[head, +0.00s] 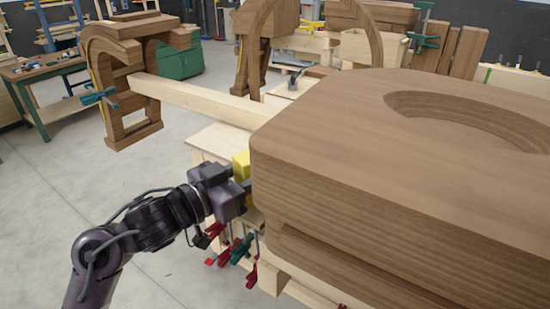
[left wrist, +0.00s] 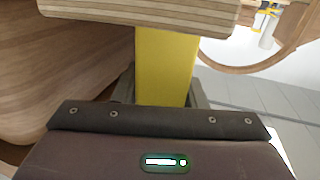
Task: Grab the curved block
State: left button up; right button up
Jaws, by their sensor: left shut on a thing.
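My left gripper (head: 247,187) is in the middle of the head view, close against the near left end of a large brown wooden form. It is shut on a yellow block (head: 241,165), whose upper part shows above the jaws. In the left wrist view the yellow block (left wrist: 165,65) stands between the fingers, and its top end is hidden by a pale layered wood piece (left wrist: 150,14). Its full shape is hidden, so I cannot tell if it is curved. My right gripper is not in view.
The large brown form (head: 350,190), with a curved cutout, fills the right side. Red and green clamps (head: 240,250) hang below my gripper. A pale beam (head: 190,97) runs behind to a brown chair form (head: 118,75). Open floor (head: 50,205) lies at left.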

pick_arm(q)
jog(key=shift+c, duration=1.3)
jog(key=shift+r, duration=0.2)
